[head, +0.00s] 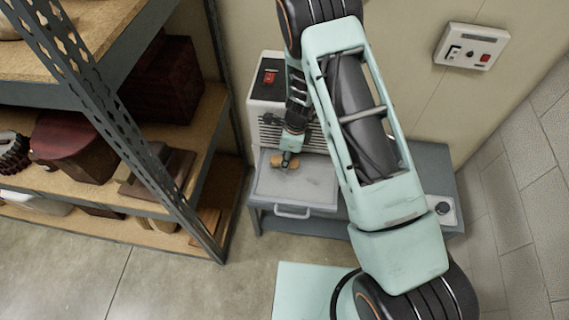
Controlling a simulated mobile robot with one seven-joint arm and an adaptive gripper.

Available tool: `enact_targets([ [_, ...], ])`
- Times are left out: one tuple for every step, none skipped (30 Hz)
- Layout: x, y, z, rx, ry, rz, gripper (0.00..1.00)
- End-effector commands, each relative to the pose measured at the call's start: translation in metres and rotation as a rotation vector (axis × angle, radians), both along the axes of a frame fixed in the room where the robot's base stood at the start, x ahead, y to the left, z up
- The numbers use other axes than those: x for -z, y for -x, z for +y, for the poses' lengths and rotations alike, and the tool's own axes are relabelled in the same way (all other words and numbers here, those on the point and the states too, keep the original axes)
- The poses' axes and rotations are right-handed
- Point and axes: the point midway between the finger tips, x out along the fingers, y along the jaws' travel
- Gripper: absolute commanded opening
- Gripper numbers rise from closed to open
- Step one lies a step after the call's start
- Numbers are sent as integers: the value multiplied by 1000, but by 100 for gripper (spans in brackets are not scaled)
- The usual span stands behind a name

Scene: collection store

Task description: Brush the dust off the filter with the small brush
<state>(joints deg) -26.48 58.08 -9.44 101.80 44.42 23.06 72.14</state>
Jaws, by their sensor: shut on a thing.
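The filter looks like a pale grey panel (310,188) in a pulled-out drawer with a handle (292,213) at the front of a white louvred machine (257,112). My gripper (286,161) points down over the back left part of the panel. It is shut on a small tan-brown thing, apparently the brush (277,160), which shows on both sides of the fingertips. The bristles cannot be made out, and I cannot tell whether they touch the panel. Dust is too faint to tell. My arm hides part of the machine's right side.
A metal shelving unit (150,155) with boxes and other objects stands close on the left. A wall panel (471,47) with a red button is at upper right.

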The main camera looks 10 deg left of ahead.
Motion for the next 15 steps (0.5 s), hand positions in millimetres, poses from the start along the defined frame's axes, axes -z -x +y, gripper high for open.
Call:
enact_targets([
  [2,-4,-1,0,1,-2,6],
  [2,-6,-1,0,1,-1,6],
  [2,-7,-1,0,2,-1,6],
  [2,-8,-1,0,2,-1,6],
  [2,-9,-1,0,2,-1,6],
  [2,-9,-1,0,2,-2,6],
  [2,-10,-2,0,2,-2,6],
  [2,-10,-2,0,2,-3,6],
  [2,-10,-2,0,2,-3,6],
  [2,-10,-2,1,2,-4,6],
  [1,-11,-2,0,2,-4,6],
  [1,-11,-2,0,2,-5,6],
  [1,-11,-2,0,2,-5,6],
  [1,-11,-2,0,2,-6,6],
  [-1,-12,-2,0,2,-7,6],
])
